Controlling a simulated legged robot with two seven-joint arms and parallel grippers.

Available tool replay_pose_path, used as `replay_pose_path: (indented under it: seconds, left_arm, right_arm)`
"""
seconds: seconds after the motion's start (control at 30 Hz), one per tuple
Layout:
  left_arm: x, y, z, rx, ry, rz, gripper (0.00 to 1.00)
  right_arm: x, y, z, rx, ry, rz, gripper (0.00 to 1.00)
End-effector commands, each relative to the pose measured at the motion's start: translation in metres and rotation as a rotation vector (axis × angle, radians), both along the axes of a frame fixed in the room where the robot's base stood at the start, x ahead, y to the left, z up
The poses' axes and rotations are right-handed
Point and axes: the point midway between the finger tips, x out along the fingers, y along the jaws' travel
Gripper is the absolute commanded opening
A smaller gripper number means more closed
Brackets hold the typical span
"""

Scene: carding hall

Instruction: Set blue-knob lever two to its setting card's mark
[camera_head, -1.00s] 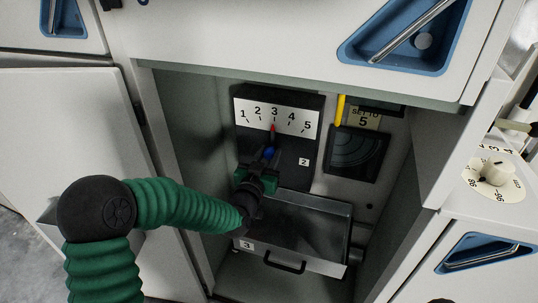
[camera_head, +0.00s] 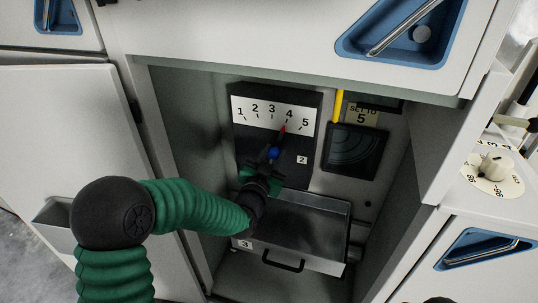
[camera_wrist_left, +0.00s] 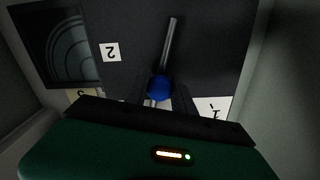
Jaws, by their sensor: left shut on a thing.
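The blue-knob lever two (camera_head: 274,152) stands on a black panel (camera_head: 291,176) marked 2, inside the open cabinet. Its red pointer (camera_head: 283,128) is at about the 4 on the white 1-to-5 scale (camera_head: 262,101). The setting card (camera_head: 361,116) right of the panel reads "SET TO 5". My left gripper (camera_head: 269,166) is shut on the lever at its blue knob. In the left wrist view the blue knob (camera_wrist_left: 159,88) sits between the dark fingers, with the lever's metal rod rising beyond it. My right gripper is not in view.
A metal drawer (camera_head: 307,264) marked 3 juts out below the panel. A dark square gauge (camera_head: 354,151) and a yellow strip (camera_head: 338,108) are right of the panel. Cabinet walls close in both sides. An open door (camera_head: 65,130) stands left; a cream dial (camera_head: 492,170) is outside right.

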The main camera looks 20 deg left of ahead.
Motion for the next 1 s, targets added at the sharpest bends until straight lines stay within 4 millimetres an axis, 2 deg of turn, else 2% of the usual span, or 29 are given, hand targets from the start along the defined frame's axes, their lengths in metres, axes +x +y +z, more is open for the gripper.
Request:
replay_pose_path:
  seconds: [0.4,0.97,1.0]
  left_arm:
    - [-0.001,-0.018,-0.007,0.225,-0.007,-0.004,0.0]
    - [-0.001,-0.021,-0.009,0.269,-0.006,-0.007,0.0]
    - [-0.001,-0.021,-0.009,0.269,-0.006,-0.007,0.33]
  right_arm:
    - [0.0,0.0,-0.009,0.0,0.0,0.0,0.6]
    - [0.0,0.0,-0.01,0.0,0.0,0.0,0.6]
    - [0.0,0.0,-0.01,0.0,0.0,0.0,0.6]
